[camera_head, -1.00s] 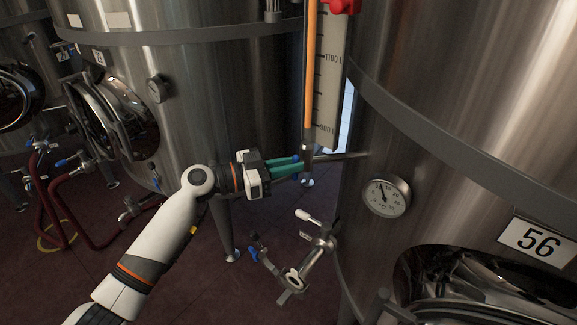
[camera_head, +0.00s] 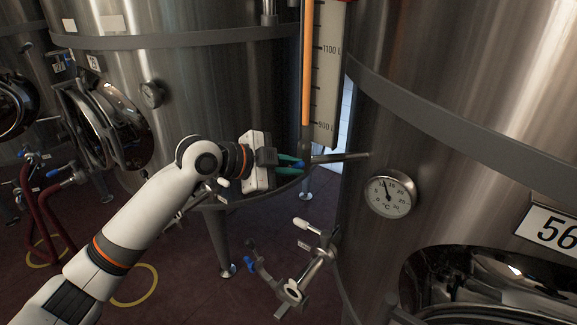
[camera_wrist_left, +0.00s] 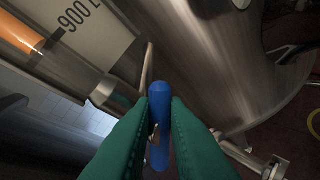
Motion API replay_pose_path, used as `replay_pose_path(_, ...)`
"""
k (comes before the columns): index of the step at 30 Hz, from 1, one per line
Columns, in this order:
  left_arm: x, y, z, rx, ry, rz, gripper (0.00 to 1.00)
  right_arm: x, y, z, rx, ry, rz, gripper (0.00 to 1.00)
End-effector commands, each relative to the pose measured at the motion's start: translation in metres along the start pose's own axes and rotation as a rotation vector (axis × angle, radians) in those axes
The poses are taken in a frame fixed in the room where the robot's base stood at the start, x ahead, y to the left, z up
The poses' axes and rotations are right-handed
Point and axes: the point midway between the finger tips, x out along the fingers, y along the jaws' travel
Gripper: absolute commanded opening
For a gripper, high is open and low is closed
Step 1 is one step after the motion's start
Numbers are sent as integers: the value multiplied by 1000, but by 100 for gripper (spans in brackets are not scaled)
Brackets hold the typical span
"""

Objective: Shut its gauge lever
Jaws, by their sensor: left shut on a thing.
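The level gauge (camera_head: 306,70) is an upright clear tube with an orange column beside a litre scale, at the tank numbered 56. A short metal pipe (camera_head: 342,157) joins its foot to that tank. The blue gauge lever (camera_wrist_left: 159,98) lies between my green fingers in the left wrist view. In the head view only a little blue (camera_head: 299,164) shows at the fingertips. My left gripper (camera_head: 292,162) is shut on the lever, just left of the gauge's foot. The valve body is mostly hidden. My right gripper is not in view.
A dial thermometer (camera_head: 388,194) and the 56 plate (camera_head: 551,232) are on the right tank. Another steel tank (camera_head: 215,85) stands behind my arm.

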Motion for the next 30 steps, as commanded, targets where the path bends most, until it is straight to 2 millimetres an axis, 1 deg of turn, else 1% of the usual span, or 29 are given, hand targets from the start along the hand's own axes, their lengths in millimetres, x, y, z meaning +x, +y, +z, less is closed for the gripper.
replay_pose_path(1, -1, 1, 2, 41, 28, 0, 0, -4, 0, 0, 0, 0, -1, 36)
replay_pose_path(9, 0, -1, 5, 252, 169, -2, 0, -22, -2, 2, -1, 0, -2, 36)
replay_pose_path(18, 2, -4, 5, 455, 303, -1, 0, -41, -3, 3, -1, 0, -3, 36)
replay_pose_path(24, 4, -6, 5, 547, 365, -2, 0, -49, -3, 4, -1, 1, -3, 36)
replay_pose_path(30, 5, -8, 4, 599, 399, -1, 0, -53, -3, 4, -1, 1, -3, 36)
